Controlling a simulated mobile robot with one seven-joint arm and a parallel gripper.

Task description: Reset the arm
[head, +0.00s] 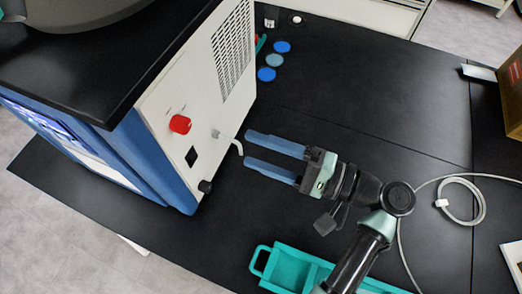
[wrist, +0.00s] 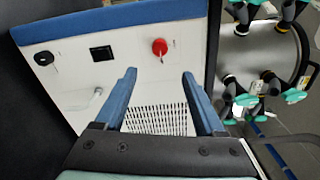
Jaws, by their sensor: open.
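My gripper (head: 257,152) is open and empty, with two blue fingers pointing left at the side of the freeze dryer (head: 201,90) in the head view. The fingertips are close to a pale bent spout (head: 232,142) on that side panel; I cannot tell whether they touch it. The panel also carries a red knob (head: 180,124), a black socket and a vent grille. In the wrist view, the open fingers (wrist: 160,95) frame the vent grille (wrist: 157,119), and the red knob (wrist: 159,47) shows above, between them. The spout (wrist: 86,100) is left of the fingers there.
A teal tray (head: 262,262) lies on the black bench below my arm. Several blue discs (head: 266,74) lie behind the dryer. A coiled pale cable (head: 474,212) and a brown box (head: 512,95) are at the right.

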